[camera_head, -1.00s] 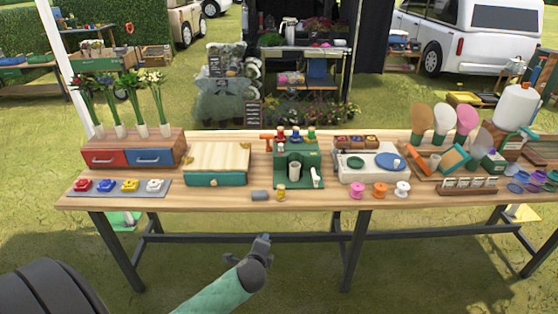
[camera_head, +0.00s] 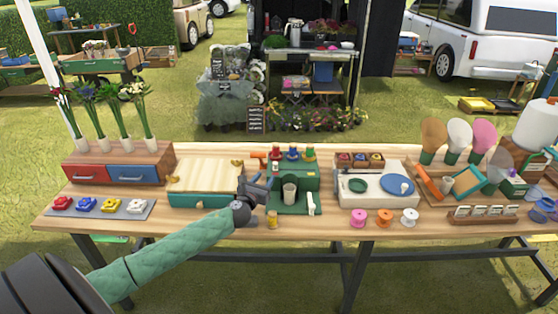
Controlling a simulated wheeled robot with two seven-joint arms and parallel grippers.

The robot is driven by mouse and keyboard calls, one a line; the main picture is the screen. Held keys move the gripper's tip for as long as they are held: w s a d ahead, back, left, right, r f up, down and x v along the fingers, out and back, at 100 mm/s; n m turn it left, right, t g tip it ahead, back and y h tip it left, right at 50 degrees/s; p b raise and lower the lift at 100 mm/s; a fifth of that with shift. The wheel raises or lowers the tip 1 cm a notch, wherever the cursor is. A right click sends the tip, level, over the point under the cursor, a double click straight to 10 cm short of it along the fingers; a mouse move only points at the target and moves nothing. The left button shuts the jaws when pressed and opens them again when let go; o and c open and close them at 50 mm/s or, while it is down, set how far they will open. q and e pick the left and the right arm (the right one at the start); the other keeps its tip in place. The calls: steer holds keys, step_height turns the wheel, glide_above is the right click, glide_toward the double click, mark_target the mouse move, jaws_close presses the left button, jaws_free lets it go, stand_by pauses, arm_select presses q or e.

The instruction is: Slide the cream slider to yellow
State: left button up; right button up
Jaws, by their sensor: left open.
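I cannot tell for sure which part is the cream slider. A white upright piece (camera_head: 311,204) stands at the front right of the green stand (camera_head: 293,181), beside a pale cup (camera_head: 289,193). Knobs in red, blue and green with yellow sit along the stand's top. A cream-topped teal box (camera_head: 205,180) lies to its left. My left gripper (camera_head: 259,187) is open and empty, over the table between the box and the stand. It partly covers the box's right front corner. My right gripper is not in view.
A small yellow-topped jar (camera_head: 272,219) stands at the table's front edge. Pink, orange and white spools (camera_head: 384,218) stand further right, before a cream board (camera_head: 376,187) with plates. At left are a drawer unit (camera_head: 118,163) and colored flower-shaped pieces (camera_head: 110,205).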

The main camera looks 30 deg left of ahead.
mark_target(275, 164)
arm_select(q)
steer(key=w, duration=0.2)
steer(key=w+p, duration=0.1)
steer(key=w, duration=0.1)
steer(key=w+a+p, duration=0.1)
steer(key=w, duration=0.1)
steer(key=shift+r, duration=0.25)
steer(key=shift+w+a, duration=0.1)
steer(key=shift+w, duration=0.9)
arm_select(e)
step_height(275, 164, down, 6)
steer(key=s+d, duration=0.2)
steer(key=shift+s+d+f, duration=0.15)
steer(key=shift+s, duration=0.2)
arm_select(q)
jaws_close()
